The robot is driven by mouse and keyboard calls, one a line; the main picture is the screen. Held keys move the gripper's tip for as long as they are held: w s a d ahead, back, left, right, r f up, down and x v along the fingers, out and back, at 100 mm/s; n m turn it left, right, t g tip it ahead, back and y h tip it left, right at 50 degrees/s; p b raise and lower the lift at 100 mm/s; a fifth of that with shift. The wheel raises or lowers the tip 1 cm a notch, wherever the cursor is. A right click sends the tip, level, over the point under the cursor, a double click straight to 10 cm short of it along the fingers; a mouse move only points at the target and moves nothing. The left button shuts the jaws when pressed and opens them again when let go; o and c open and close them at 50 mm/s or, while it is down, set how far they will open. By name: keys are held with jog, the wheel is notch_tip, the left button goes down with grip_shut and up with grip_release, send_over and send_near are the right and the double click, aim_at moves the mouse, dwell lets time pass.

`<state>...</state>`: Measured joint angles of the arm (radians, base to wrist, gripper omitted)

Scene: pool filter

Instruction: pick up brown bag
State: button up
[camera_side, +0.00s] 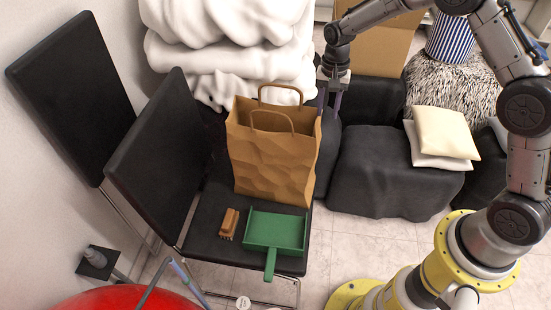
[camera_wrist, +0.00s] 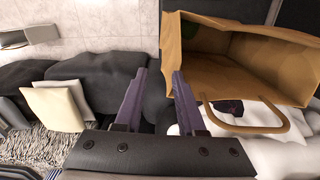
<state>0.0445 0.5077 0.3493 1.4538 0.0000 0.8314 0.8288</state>
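The brown bag (camera_side: 272,155) is an open-topped paper bag with two loop handles, standing upright on the seat of a black chair. My gripper (camera_side: 336,112) points down just right of the bag's top and the handles (camera_side: 281,88).
The chair seat (camera_side: 208,220) also holds a green dustpan (camera_side: 275,232) and a small brown brush (camera_side: 229,223). White draped cloth (camera_side: 228,40) is behind the bag. A dark covered block (camera_side: 385,175) and cream cushions (camera_side: 443,133) are to the right. A red round object (camera_side: 125,298) is at the front.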

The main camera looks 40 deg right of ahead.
notch_tip(320, 180, down, 12)
jog(key=shift+a+f, duration=0.2)
jog(key=shift+a, duration=0.05)
grip_shut()
dwell(0.4)
jog(key=shift+r, duration=0.1)
dwell(1.2)
